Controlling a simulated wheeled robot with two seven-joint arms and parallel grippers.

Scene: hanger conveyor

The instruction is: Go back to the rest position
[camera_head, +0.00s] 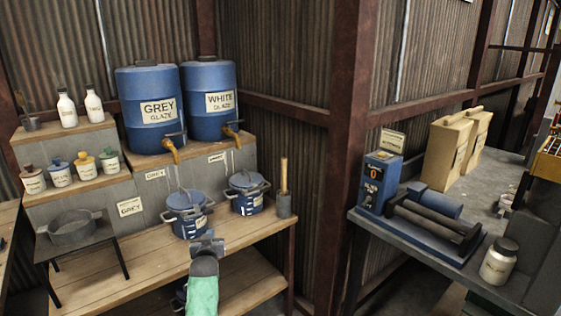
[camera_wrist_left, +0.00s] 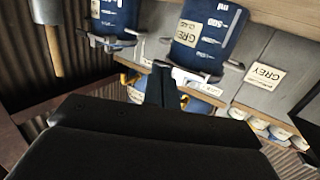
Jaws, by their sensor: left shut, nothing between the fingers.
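My left gripper (camera_head: 207,238) is in the lower middle of the head view, in front of the wooden bench. It is shut and empty. Its tip shows just below and right of the left blue lidded pot (camera_head: 186,214); I cannot tell how large the gap is. A second blue pot (camera_head: 245,193) stands to its right on the bench. In the left wrist view, which is upside down, the shut fingers (camera_wrist_left: 162,85) point toward the two pots, and the grey-labelled pot (camera_wrist_left: 208,35) is just beyond them. My right gripper is not in view.
Blue grey-glaze (camera_head: 150,85) and white-glaze (camera_head: 210,100) barrels stand on a raised shelf above the bench (camera_head: 130,262). A tool in a dark holder (camera_head: 285,205) stands at the bench's right end. A rusty post (camera_head: 350,120) separates it from the right table (camera_head: 485,265).

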